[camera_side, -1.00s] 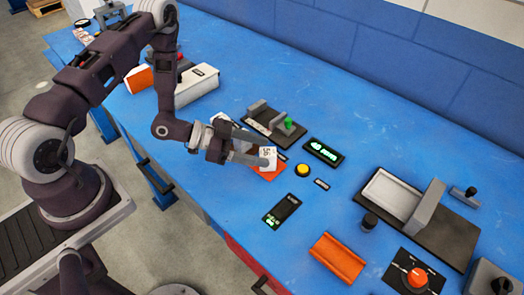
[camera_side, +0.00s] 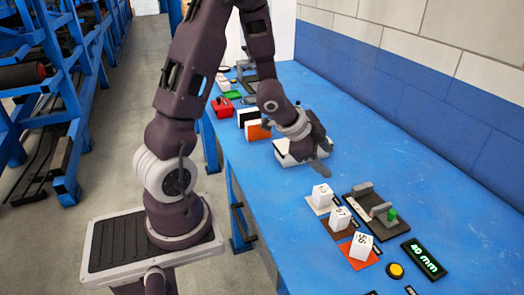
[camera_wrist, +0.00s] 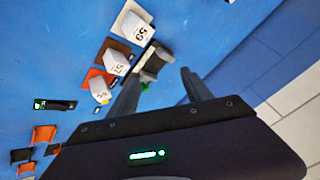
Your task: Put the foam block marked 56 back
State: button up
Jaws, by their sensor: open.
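The white foam block marked 56 (camera_side: 361,246) stands upright on an orange pad (camera_side: 350,262), the nearest of a row of three pads. In the wrist view the block (camera_wrist: 100,90) also sits on its orange pad, with nothing gripping it. My gripper (camera_side: 322,160) is well away from it, above the table beside the white box, farther back. In the wrist view my gripper (camera_wrist: 158,84) has its two fingers apart and empty.
Two more white blocks stand on a brown pad (camera_side: 331,232) and a pale pad (camera_side: 313,209). A dark fixture with grey posts and a green part (camera_side: 391,214) is beside them. The white box (camera_side: 288,157) lies near my gripper. A yellow button (camera_side: 395,270) and a 40 mm display (camera_side: 423,259) are near.

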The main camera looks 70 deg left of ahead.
jog(key=s+d+r+n+g+y, duration=0.1)
jog(key=s+d+r+n, duration=0.15)
jog(key=s+r, duration=0.4)
jog(key=s+d+r+n+y, duration=0.2)
jog(key=s+r+n, duration=0.25)
jog(key=r, duration=0.35)
jog(key=s+d+h, duration=0.1)
jog(key=s+d, duration=0.2)
jog(key=s, duration=0.2)
jog(key=s+d+r+g+h, duration=0.1)
jog(key=s+d, duration=0.3)
jog(key=s, duration=0.2)
jog(key=shift+s+d+r+n+h, duration=0.15)
jog(key=shift+s+r+n+h, duration=0.1)
jog(key=shift+n+h, duration=0.15)
